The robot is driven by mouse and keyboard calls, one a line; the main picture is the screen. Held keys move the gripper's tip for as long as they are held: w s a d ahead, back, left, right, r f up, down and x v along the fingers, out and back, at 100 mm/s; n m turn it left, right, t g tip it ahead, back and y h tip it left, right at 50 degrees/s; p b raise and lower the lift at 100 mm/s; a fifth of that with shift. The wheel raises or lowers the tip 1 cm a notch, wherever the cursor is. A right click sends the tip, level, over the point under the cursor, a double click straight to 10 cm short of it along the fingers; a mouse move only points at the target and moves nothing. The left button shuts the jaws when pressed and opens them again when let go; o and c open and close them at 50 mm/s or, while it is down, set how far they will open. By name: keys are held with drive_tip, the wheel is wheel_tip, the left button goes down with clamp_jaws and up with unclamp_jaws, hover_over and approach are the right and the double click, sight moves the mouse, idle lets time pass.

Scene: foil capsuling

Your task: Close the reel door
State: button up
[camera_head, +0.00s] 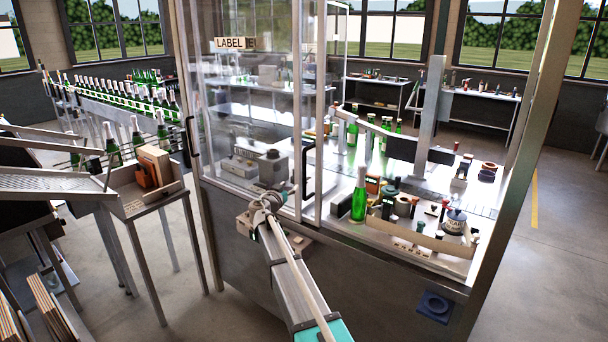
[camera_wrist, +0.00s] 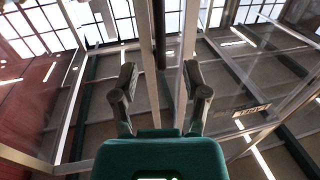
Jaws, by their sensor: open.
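The cabinet has a clear door panel (camera_head: 240,110) in a pale metal frame, with a "LABEL" sign (camera_head: 235,44) near its top. I cannot tell for certain whether this panel is the reel door. A dark handle (camera_head: 308,170) is on the upright at its right side. My gripper (camera_head: 274,196) is in front of the panel's lower part, left of this handle. In the wrist view my gripper (camera_wrist: 161,84) is open, with its two fingers apart. A pale upright with a dark vertical bar (camera_wrist: 158,35) shows beyond and between the fingers. Contact cannot be made out.
Right of the uprights, a bay holds a green bottle (camera_head: 359,195), jars and small parts on its deck. Another dark handle (camera_head: 191,136) is on the cabinet's left edge. A small table with a wooden box (camera_head: 155,165) stands left. Open floor (camera_head: 555,260) lies right.

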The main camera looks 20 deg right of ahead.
drive_tip(key=x, duration=1.3)
drive_tip(key=shift+d, duration=0.1)
clamp_jaws()
